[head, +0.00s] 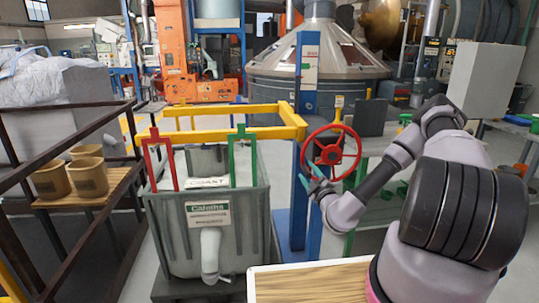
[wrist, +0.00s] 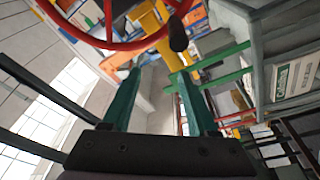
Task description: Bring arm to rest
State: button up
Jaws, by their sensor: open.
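My gripper (head: 309,181) is at the end of my arm, which is bent and reaches left from the right side of the head view. Its two green fingers are apart, and they also show in the wrist view (wrist: 159,75) with nothing between them. The tips are close to the lower left of a red handwheel (head: 357,143). In the wrist view the wheel's red rim (wrist: 118,45) crosses the top, beyond the fingertips, with a dark handle knob (wrist: 178,36) beside it. I cannot tell whether a finger touches the wheel.
A blue post (head: 299,222) stands behind my gripper. To the left is a grey bin (head: 177,237) with red and green handles under a yellow frame (head: 218,136). A wooden tabletop (head: 312,284) lies in front. A brown-railed stand with pots (head: 88,178) is at far left.

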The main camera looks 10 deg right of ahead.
jog(key=s+a+r+n+g+y, duration=0.4)
jog(key=a+r+n+g+y, duration=0.35)
jog(key=n, duration=0.55)
jog(key=s+a+r+n+g+y, duration=0.5)
jog(key=r+n+y, duration=0.3)
jog(key=r+n, duration=0.35)
jog(key=s+r+n+g+h, duration=0.4)
jog(key=s+n+g+h, duration=0.3)
jog(key=s+n, duration=0.6)
jog(key=s+d+r+n+t+h, duration=0.3)
jog(key=d+r+n+t+h, duration=0.1)
jog(key=d+r+n+h, duration=0.1)
jog(key=s+d+r+n+t+h, duration=0.3)
jog(key=d+r+n+h, duration=0.2)
jog(key=d+r+n, duration=0.3)
jog(key=d+n, duration=0.1)
jog(key=n, duration=0.3)
jog(key=shift+s+d+r+t, duration=0.25)
jog(key=shift+d+t, duration=0.05)
jog(key=shift+t, duration=0.05)
